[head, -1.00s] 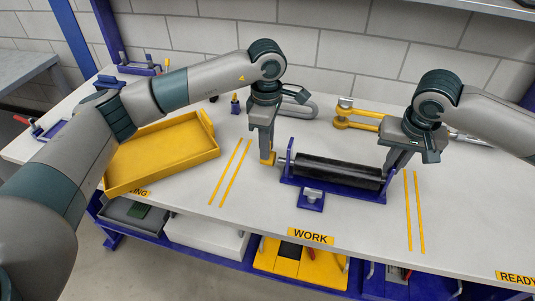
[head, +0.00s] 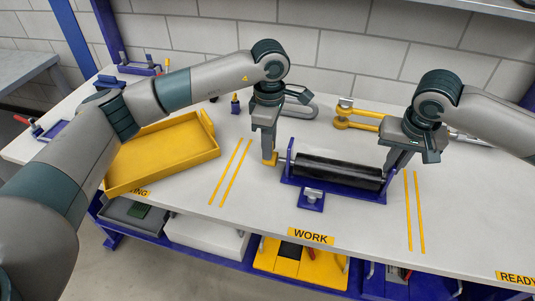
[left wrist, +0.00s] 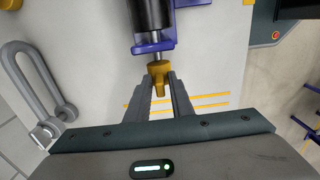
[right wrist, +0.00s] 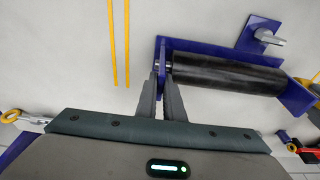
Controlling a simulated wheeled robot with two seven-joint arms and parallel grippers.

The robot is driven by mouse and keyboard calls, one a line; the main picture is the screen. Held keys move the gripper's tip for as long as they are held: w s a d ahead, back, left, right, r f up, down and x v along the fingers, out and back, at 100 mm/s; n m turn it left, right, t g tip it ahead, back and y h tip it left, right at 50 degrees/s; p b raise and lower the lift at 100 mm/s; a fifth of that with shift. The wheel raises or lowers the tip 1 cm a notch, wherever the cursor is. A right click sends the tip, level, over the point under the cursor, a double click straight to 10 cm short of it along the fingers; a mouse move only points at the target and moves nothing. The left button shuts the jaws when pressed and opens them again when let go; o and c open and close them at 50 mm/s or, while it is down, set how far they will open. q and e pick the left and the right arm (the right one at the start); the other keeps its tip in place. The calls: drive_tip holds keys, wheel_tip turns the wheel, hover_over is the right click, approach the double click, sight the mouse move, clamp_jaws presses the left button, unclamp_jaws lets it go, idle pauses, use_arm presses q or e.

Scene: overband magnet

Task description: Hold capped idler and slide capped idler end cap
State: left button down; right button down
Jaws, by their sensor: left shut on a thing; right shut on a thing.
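The capped idler, a black roller (head: 338,170), lies in a blue cradle (head: 330,190) on the bench. The yellow end cap (left wrist: 158,68) is at the end of its metal shaft on the left in the head view. My left gripper (head: 269,157) is shut on this end cap. The cap meets the shaft tip, but I cannot tell how far it sits over it. My right gripper (head: 388,170) is shut on the idler's other end, by the cradle's upright.
A yellow tray (head: 165,155) stands left of the cradle. A blue clamp block (head: 311,199) juts from the cradle's front. A grey U-shaped shackle (head: 300,108) and yellow-ended hardware (head: 358,119) lie behind. The bench in front is clear around the WORK label (head: 310,236).

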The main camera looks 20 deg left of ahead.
use_arm(q)
drive_tip(key=shift+d+r, duration=0.1)
drive_tip(key=shift+d, duration=1.15)
use_arm(e)
drive_tip(key=shift+a, duration=0.1)
use_arm(q)
drive_tip(key=c, duration=1.5)
unclamp_jaws()
wheel_tip(320, 180, up, 12)
drive_tip(key=shift+f, duration=0.1)
drive_tip(key=shift+r, duration=4.05)
use_arm(e)
drive_tip(key=c, duration=1.8)
unclamp_jaws()
